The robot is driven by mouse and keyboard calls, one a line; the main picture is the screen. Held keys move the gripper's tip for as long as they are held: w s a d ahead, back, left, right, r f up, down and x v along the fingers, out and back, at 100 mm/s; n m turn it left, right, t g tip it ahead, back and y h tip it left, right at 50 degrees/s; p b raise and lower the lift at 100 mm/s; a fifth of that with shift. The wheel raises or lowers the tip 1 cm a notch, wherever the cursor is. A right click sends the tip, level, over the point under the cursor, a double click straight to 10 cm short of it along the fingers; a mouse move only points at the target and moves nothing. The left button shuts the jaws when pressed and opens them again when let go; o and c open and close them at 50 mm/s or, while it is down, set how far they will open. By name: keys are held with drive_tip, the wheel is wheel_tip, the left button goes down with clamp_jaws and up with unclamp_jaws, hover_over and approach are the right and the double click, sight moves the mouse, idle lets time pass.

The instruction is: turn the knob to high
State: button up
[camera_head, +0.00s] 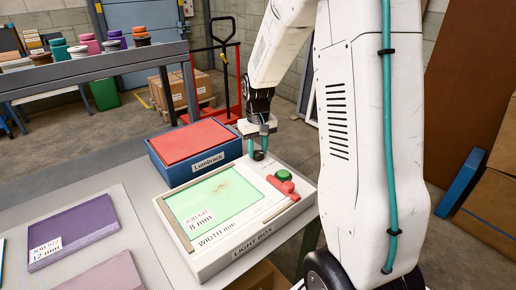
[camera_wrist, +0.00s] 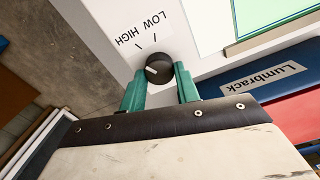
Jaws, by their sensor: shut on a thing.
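The light box (camera_head: 243,252) is a pale box with a lit green panel. In the wrist view its white face carries a black round knob (camera_wrist: 159,68) with a short pale mark. The words LOW and HIGH and two tick lines are printed beside the knob; which tick the mark lines up with is hard to tell. My gripper (camera_wrist: 158,76) has its teal fingers on either side of the knob, shut on it. In the head view my gripper (camera_head: 258,156) points down at the box's far corner, and its fingers mostly hide the knob.
A blue Lumbrack box (camera_head: 222,157) with a red top stands close behind the light box. A green button (camera_head: 283,175) and red pieces (camera_head: 281,186) are at the light box's right side. A purple panel (camera_head: 75,230) lies to the left.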

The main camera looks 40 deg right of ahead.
sight(258, 151)
drive_tip(key=o, duration=1)
drive_tip(key=shift+c, duration=0.2)
drive_tip(key=shift+r, duration=3.95)
